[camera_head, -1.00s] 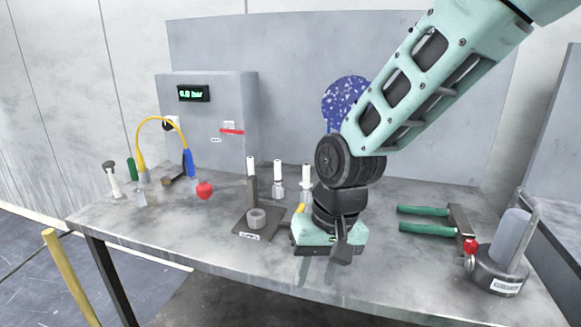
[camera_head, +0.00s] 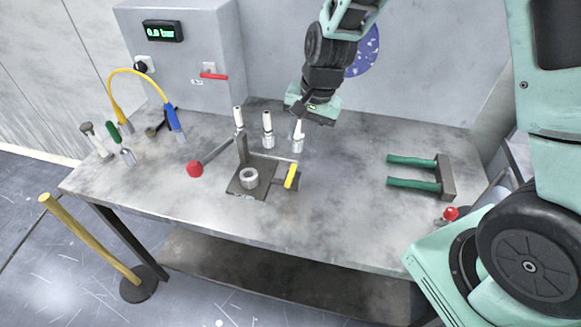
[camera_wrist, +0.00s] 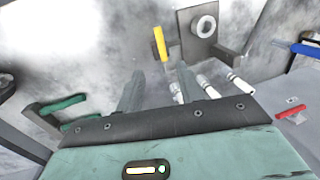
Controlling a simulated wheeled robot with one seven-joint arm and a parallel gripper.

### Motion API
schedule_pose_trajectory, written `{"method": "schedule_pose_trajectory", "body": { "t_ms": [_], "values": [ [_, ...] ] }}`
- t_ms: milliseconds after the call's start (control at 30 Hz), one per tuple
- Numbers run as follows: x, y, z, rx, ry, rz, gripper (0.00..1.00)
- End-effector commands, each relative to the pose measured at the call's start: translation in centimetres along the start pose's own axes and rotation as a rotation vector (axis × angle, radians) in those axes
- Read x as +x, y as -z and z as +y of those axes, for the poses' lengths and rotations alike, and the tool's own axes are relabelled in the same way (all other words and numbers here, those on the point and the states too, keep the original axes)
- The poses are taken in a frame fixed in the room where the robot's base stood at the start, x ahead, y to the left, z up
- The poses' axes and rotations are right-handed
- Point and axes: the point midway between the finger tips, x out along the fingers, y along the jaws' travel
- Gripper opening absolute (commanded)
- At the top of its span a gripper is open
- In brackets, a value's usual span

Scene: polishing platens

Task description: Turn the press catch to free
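The small press (camera_head: 262,171) stands on the bench, with a dark base plate, an upright post and a pale ring on it. A yellow handle (camera_head: 291,175), which looks like the catch, sits at its right side; it slants up in the head view. In the wrist view the yellow handle (camera_wrist: 160,43) lies just beyond and between my fingertips, apart from them. My gripper (camera_wrist: 158,80) is open and empty. In the head view its teal body (camera_head: 312,103) hangs over the back of the bench, above the white-capped vials; its fingers are hardly visible there.
Several white-capped vials (camera_head: 267,130) stand behind the press, close to my gripper. A lever with a red knob (camera_head: 195,169) reaches left. A green-handled tool (camera_head: 420,175) lies at right. A grey cabinet (camera_head: 185,55) stands behind left. The bench's front middle is clear.

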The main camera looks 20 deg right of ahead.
Motion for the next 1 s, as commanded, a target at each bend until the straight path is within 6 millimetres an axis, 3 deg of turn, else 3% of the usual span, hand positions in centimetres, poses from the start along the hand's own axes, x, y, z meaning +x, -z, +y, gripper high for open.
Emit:
{"method": "schedule_pose_trajectory", "body": {
  "t_ms": [700, 1000],
  "values": [
    [11.9, -0.1, 0.1, -0.001, -0.002, -0.004, 0.37],
    [14.4, -0.1, 0.0, -0.002, 0.0, -0.002, 0.37]
  ]
}}
